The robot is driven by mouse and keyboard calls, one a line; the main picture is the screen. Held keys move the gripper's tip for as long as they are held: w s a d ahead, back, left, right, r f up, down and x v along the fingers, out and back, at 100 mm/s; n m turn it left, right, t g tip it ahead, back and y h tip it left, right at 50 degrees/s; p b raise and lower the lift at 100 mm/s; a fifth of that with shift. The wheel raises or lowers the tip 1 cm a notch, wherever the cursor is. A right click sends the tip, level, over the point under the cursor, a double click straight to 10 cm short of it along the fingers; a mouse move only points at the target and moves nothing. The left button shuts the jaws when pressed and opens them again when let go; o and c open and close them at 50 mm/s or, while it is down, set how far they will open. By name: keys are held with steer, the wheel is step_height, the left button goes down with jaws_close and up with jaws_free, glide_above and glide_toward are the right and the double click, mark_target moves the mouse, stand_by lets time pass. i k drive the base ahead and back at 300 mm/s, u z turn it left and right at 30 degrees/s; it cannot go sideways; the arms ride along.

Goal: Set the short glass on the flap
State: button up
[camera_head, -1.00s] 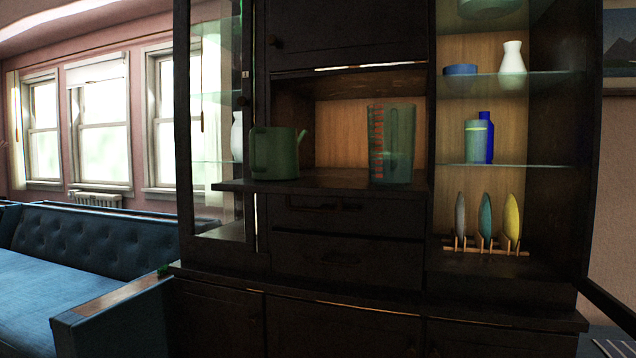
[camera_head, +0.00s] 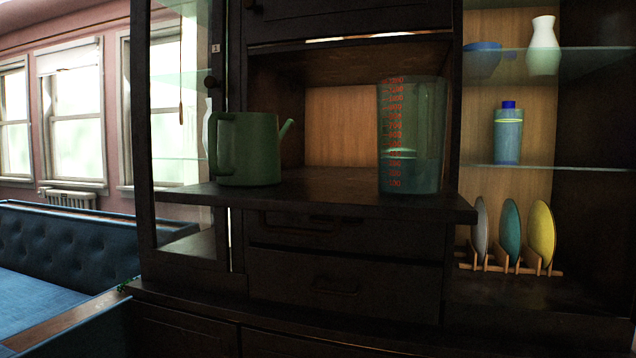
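The flap (camera_head: 320,188) is a dark wooden board that juts out level from the cabinet's middle bay. A green can with a spout (camera_head: 250,150) stands on its left part, and a clear measuring jug with red marks (camera_head: 411,135) on its right part. A see-through glass with a pale green band (camera_head: 507,140) stands on the middle glass shelf to the right; I take it as the short glass. A blue bottle (camera_head: 508,104) stands behind it, mostly hidden, with its top showing above the rim. My gripper is not in view.
The flap is bare between can and jug. A blue cup (camera_head: 483,60) and white vase (camera_head: 543,45) stand on the shelf above the glass. Plates in a wooden rack (camera_head: 515,268) stand below. A glass door (camera_head: 180,120) is at left, a blue sofa (camera_head: 75,245) beyond.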

mark_target(311, 189)
steer(key=i, duration=0.95)
